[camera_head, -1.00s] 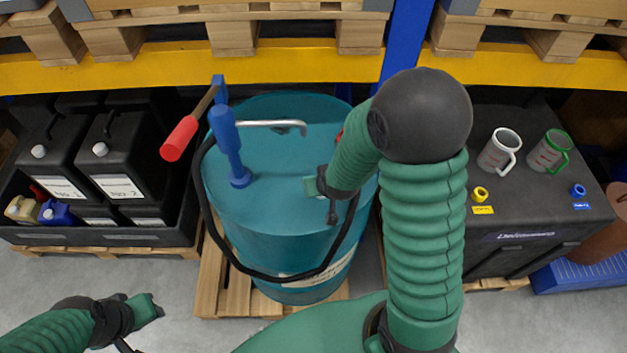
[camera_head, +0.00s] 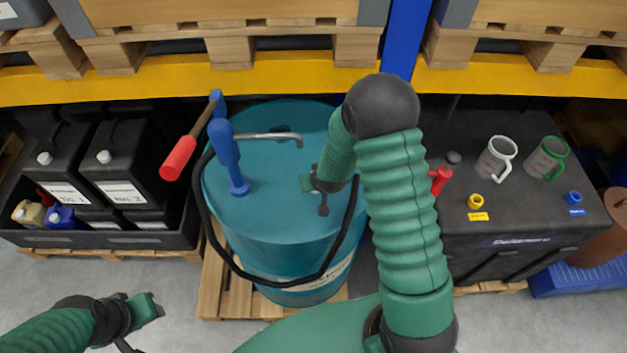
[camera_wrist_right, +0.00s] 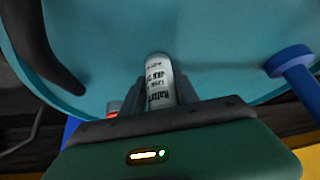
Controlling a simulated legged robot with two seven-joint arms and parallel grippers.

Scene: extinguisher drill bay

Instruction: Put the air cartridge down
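A white air cartridge (camera_wrist_right: 158,82) with dark printing stands out between the dark fingers of my right gripper (camera_wrist_right: 158,100) in the right wrist view. The fingers lie close on both sides of it, and it points toward the teal drum top. Whether it touches the drum top cannot be told. In the head view my right gripper (camera_head: 322,190) is over the right part of the teal drum (camera_head: 270,220), and the cartridge is hidden there. My left gripper (camera_head: 148,308) is over the floor at lower left, its opening unclear.
A blue hand pump (camera_head: 226,160) with a red-gripped lever (camera_head: 178,158) and a black hose (camera_head: 232,262) is on the drum. Black canisters (camera_head: 128,170) stand left. Two mugs (camera_head: 497,158) (camera_head: 545,158) stand on a black case (camera_head: 500,215) at right. Yellow shelf beam (camera_head: 290,72) runs behind.

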